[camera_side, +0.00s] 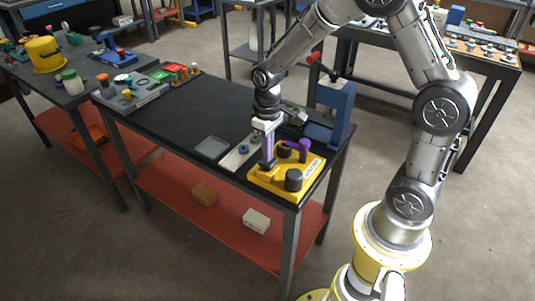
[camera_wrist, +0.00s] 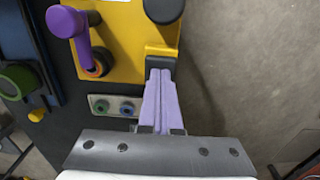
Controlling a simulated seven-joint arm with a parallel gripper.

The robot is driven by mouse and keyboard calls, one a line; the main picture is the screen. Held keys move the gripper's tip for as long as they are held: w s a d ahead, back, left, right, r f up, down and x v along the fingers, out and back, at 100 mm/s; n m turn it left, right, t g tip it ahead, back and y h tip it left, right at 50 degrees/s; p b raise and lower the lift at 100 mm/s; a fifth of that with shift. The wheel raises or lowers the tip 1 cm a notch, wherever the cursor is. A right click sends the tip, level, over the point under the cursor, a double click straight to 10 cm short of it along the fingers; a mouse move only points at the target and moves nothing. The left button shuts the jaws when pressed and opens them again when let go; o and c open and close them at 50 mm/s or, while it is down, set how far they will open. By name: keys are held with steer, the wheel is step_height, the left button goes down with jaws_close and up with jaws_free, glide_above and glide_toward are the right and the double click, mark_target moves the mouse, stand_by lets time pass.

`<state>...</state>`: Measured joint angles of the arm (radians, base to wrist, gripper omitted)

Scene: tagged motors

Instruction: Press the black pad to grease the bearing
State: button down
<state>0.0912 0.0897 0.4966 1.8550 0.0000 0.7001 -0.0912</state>
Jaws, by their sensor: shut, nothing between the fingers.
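A yellow unit (camera_side: 310,172) sits at the table's near right corner; it also fills the top of the wrist view (camera_wrist: 118,42). The black pad (camera_wrist: 162,53) is at its edge, under my fingertips. A black cylinder (camera_side: 293,181) stands on the unit, also in the wrist view (camera_wrist: 163,8). A purple lever (camera_side: 304,148) with a round knob shows too (camera_wrist: 75,28), with an orange ring (camera_wrist: 94,66) beside its lower end. My gripper (camera_side: 267,161), with purple fingers (camera_wrist: 160,75), is shut and empty, pointing down at the pad. Whether the tips touch it is unclear.
A pale plate with round sockets (camera_wrist: 112,107) lies beside the yellow unit. A blue press-like device (camera_side: 337,105) stands behind it. A grey tray (camera_side: 212,148) lies left of the plate. The table's middle (camera_side: 185,108) is clear.

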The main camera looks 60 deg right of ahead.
steer(key=shift+r, duration=1.85)
steer(key=shift+f, duration=0.15)
steer(key=shift+f, duration=1.75)
steer(key=shift+r, duration=1.9)
steer(key=shift+f, duration=0.1)
